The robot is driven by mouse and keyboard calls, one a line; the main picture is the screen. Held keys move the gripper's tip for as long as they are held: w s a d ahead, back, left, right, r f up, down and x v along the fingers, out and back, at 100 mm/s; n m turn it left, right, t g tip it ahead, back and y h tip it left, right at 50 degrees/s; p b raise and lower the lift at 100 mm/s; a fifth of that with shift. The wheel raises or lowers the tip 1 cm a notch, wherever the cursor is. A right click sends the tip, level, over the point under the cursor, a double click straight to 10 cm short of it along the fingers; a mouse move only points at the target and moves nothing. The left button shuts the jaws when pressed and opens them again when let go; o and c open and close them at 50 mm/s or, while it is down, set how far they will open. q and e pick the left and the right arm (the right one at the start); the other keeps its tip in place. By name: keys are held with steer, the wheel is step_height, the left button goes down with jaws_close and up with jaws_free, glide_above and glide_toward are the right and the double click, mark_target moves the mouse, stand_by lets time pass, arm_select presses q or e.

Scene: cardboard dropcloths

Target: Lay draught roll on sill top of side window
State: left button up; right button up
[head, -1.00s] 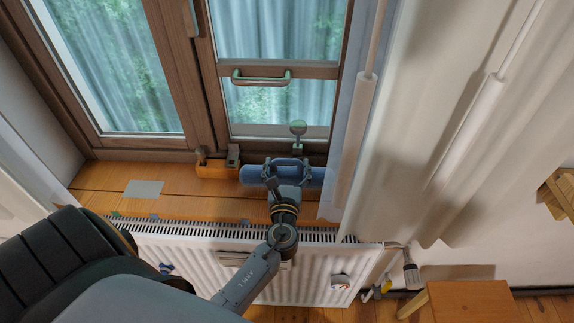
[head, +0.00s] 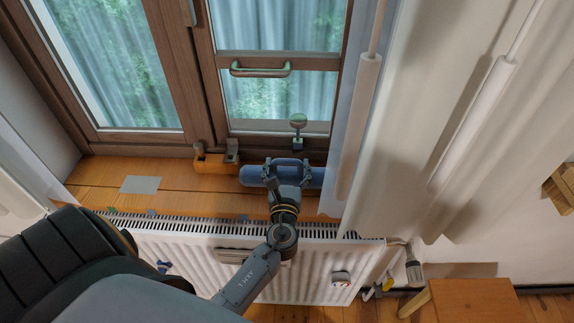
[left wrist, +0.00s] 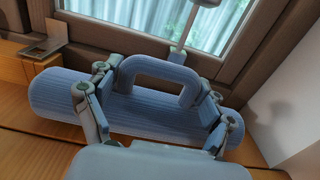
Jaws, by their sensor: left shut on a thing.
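The draught roll (head: 312,176) is a blue ribbed cylinder with an arched blue handle. It lies along the window side of the wooden sill top (head: 95,192), below the side window (head: 275,100). In the left wrist view the roll (left wrist: 55,98) is level, at or very close to the sill; I cannot tell whether its full weight rests there. My left gripper (head: 287,172) is shut on the roll's handle, with a finger at each side of the arch in the left wrist view (left wrist: 155,95). My right gripper is not in view.
An orange block with metal parts (head: 213,165) stands just left of the roll. A grey flat plate (head: 141,184) lies further left on the sill. A curtain (head: 350,150) hangs close at the roll's right end. A white radiator (head: 315,270) stands below the sill.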

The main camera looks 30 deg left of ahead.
arm_select(q)
steer(key=shift+f, duration=0.2)
steer(key=o, duration=1.4)
steer(key=shift+o, duration=0.4)
steer(key=shift+f, duration=0.1)
steer(key=v, duration=1.2)
